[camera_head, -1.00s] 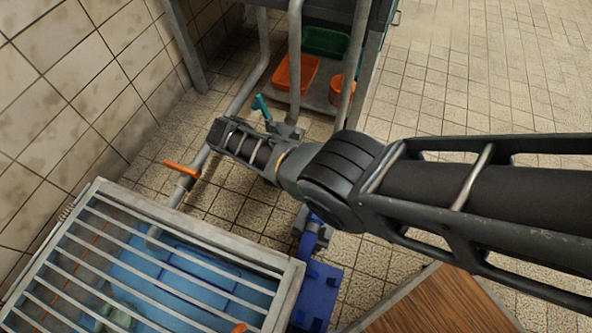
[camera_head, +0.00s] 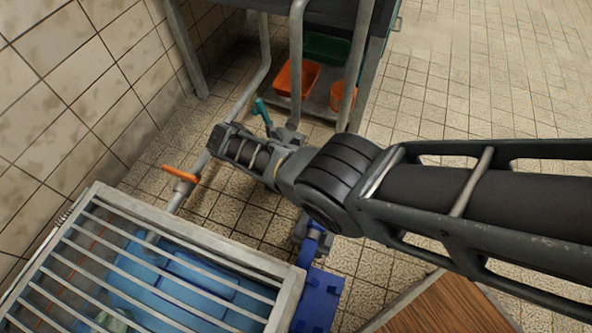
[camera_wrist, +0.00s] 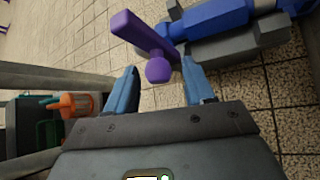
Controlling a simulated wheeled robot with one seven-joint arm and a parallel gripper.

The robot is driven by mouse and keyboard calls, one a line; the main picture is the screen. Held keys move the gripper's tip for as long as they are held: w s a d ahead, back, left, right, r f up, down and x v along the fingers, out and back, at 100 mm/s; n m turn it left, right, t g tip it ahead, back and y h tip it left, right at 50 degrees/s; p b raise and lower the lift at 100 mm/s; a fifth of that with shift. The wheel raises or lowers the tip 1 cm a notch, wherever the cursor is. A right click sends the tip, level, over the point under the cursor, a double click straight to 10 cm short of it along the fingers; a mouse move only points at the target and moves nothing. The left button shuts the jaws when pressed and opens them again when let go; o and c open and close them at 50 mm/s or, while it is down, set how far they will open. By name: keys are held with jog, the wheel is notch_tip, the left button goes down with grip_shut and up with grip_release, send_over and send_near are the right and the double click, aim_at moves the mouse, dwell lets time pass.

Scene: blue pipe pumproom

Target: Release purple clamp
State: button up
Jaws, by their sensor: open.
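The purple clamp (camera_wrist: 145,38) shows in the wrist view as a lever with a round knob at its near end. It meets a blue and grey body (camera_wrist: 225,22) at the upper right. My gripper (camera_wrist: 159,68) is open, with its two blue fingers apart. The knob appears in the gap between the fingertips. I cannot tell whether a finger touches it. I cannot make out the purple clamp or my fingers in the head view, where my arm crosses from the right.
In the head view, a barred metal frame (camera_head: 190,232) stands at the lower left. An orange handle (camera_head: 181,174) and a teal handle (camera_head: 263,111) sit on pipes. A blue part (camera_head: 318,298) and a wooden top (camera_head: 440,308) are at the bottom. Tiled floor is clear at the upper right.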

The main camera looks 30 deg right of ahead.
jog(key=v, duration=0.8)
jog(key=shift+c, duration=0.4)
